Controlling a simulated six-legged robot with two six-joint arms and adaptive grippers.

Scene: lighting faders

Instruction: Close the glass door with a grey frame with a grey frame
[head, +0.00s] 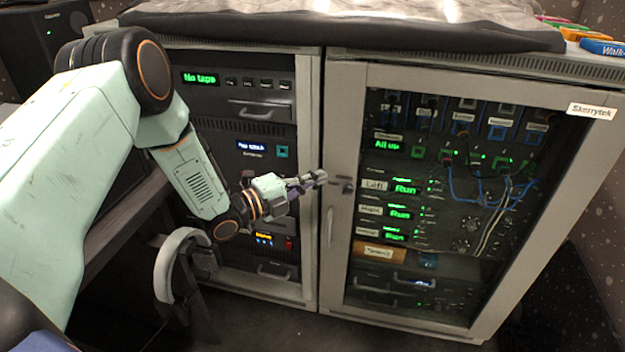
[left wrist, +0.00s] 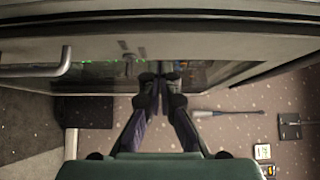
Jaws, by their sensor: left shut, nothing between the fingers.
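The glass door with a grey frame (head: 337,250) is on the right-hand cabinet in the head view. It stands nearly flush with the cabinet; I cannot tell whether a small gap is left. Its handle (head: 330,227) and a small latch (head: 343,185) sit on its left edge. In the left wrist view the grey frame (left wrist: 190,45) runs across the top, with the handle (left wrist: 40,70) at the left. My left gripper (head: 318,178) is shut and empty, its tips beside the latch edge; contact is unclear. The fingertips also show in the left wrist view (left wrist: 160,80). My right gripper is not in view.
The left cabinet (head: 307,150) holds more lit equipment. A grey curved object (head: 170,265) stands below my left arm. A dark padded cover (head: 350,30) lies on top. In the left wrist view a screwdriver-like tool (left wrist: 225,113) lies on the speckled floor.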

